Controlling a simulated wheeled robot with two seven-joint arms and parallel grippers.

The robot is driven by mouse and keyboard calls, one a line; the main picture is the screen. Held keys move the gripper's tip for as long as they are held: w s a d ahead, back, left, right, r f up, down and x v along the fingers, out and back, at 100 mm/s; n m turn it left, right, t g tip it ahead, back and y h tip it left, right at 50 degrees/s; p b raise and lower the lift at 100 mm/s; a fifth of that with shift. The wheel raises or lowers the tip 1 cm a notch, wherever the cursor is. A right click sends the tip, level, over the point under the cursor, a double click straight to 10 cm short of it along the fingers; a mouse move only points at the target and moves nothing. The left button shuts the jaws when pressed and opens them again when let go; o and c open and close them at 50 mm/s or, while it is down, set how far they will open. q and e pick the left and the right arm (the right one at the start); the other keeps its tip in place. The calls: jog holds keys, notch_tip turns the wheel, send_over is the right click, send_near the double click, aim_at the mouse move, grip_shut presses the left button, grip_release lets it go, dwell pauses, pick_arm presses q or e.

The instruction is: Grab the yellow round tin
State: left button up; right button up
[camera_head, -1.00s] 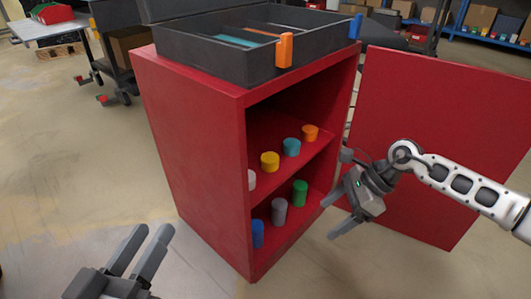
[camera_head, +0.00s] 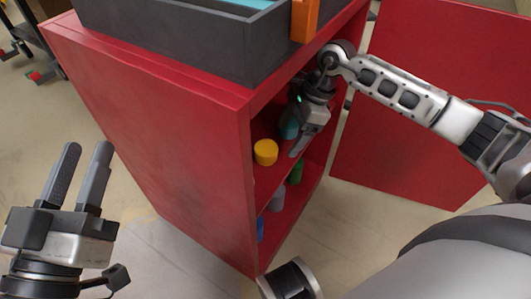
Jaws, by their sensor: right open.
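The yellow round tin (camera_head: 265,152) stands upright on the upper shelf inside the red cabinet (camera_head: 165,140), near the shelf's front opening. My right gripper (camera_head: 297,143) is inside the opening, just right of the yellow tin and apart from it. It is open and empty, with one finger plainly seen. A teal tin (camera_head: 289,126) stands behind the yellow one, partly covered by the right gripper. My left gripper (camera_head: 86,150) is at the lower left, outside the cabinet, with its fingers apart and nothing between them.
On the lower shelf stand a green tin (camera_head: 295,172), a grey tin (camera_head: 277,201) and a blue tin (camera_head: 260,229). The red door (camera_head: 440,110) stands open at the right.

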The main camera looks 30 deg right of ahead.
aim_at(267, 147)
jog(key=a, duration=0.1)
jog(key=w+a, duration=0.1)
jog(key=a, duration=0.1)
jog(key=shift+a+b, duration=0.1)
jog(key=shift+b, duration=0.2)
jog(key=b+x, duration=0.2)
jog(key=x, duration=0.2)
jog(key=shift+a, duration=0.1)
jog(key=shift+w+a+f, duration=0.1)
jog(key=shift+a+f, duration=0.1)
jog(key=shift+f, duration=0.3)
pick_arm(q)
jog(key=r+m+h, duration=0.1)
jog(key=m, duration=0.1)
jog(key=r+m+t+h, duration=0.1)
jog(key=r+m+h, duration=0.1)
jog(key=s+r+m+h, duration=0.1)
jog(key=r+m, duration=0.1)
jog(key=shift+r, duration=0.1)
pick_arm(e)
jog(key=c, duration=1.1)
